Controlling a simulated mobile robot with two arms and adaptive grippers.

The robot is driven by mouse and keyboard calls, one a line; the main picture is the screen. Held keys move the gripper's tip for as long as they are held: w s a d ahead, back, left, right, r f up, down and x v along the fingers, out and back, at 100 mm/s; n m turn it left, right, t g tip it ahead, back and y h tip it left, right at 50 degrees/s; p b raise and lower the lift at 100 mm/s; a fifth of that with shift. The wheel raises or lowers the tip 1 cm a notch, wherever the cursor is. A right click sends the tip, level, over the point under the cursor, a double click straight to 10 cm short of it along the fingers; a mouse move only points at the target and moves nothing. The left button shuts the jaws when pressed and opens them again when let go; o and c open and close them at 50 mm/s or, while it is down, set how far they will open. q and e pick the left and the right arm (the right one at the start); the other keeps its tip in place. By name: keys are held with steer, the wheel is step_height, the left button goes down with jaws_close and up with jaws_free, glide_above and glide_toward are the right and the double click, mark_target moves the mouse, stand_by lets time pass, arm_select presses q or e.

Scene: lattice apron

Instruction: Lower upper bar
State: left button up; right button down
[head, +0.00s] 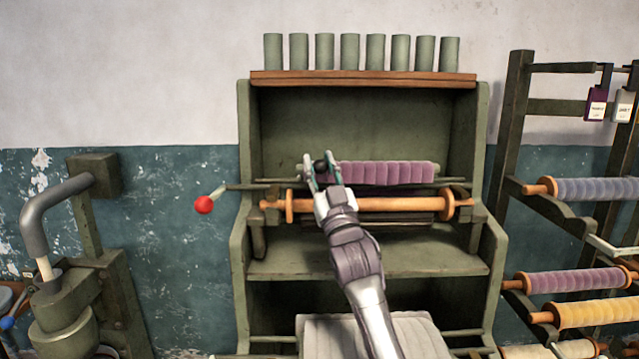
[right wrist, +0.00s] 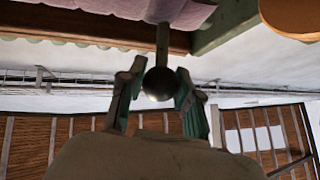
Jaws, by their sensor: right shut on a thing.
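The upper bar (head: 447,181) is a thin dark bar crossing the green cabinet at mid height. A ribbed purple roll (head: 388,173) lies along it. A black ball knob on a short stem (right wrist: 160,83) sits in front of the roll's left end; how its stem joins the bar is hidden. My right gripper (head: 320,172) reaches up from below and is shut on the knob. In the right wrist view its fingers (right wrist: 155,95) stand on either side of the ball. My left gripper is not in view.
A wooden roller (head: 390,205) runs just below, behind my right arm. A red-ball crank (head: 204,205) sticks out left of the cabinet (head: 243,130). Several green cylinders (head: 350,53) stand on top. A rack with coloured rolls (head: 590,190) is at right, a lever machine (head: 65,310) at left.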

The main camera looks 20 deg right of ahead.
arm_select(q)
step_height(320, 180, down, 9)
steer(key=b, duration=0.7)
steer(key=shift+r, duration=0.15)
arm_select(e)
step_height(320, 180, down, 6)
steer(key=s+n+t+y, duration=0.1)
steer(key=n+t+y, duration=0.1)
steer(key=shift+s+a, duration=0.3)
steer(key=shift+s, duration=0.05)
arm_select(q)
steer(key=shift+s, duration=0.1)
arm_select(e)
steer(key=shift+f, duration=0.15)
steer(key=c, duration=1.1)
jaws_free()
steer(key=o, duration=0.3)
steer(key=shift+r, duration=0.2)
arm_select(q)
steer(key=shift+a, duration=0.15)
arm_select(e)
steer(key=v, duration=1.2)
steer(key=shift+f, duration=0.1)
